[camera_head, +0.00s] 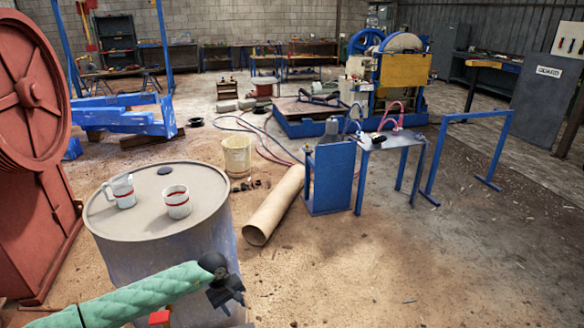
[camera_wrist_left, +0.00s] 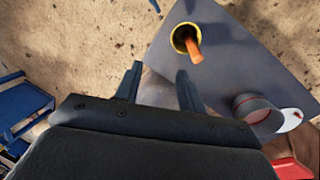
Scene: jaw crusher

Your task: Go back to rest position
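My left arm, in a green sleeve, comes in from the lower left of the head view. Its black left gripper (camera_head: 228,292) hangs in front of the grey drum (camera_head: 165,228), low and near its right side. The left wrist view shows the two fingers (camera_wrist_left: 157,88) apart with nothing held between them. My right gripper is not in view. A white mug with a red band (camera_head: 121,192) and a white cup with a red band (camera_head: 177,203) stand on the drum top, clear of the gripper. A dark round piece (camera_head: 165,171) lies behind them.
A large red flywheel machine (camera_head: 35,95) stands close at left. A cardboard tube (camera_head: 274,206) and a cream bucket (camera_head: 237,156) are beyond the drum. A blue-legged table (camera_head: 397,140) stands further right. The floor at lower right is clear. The left wrist view shows a yellow-rimmed container (camera_wrist_left: 179,46).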

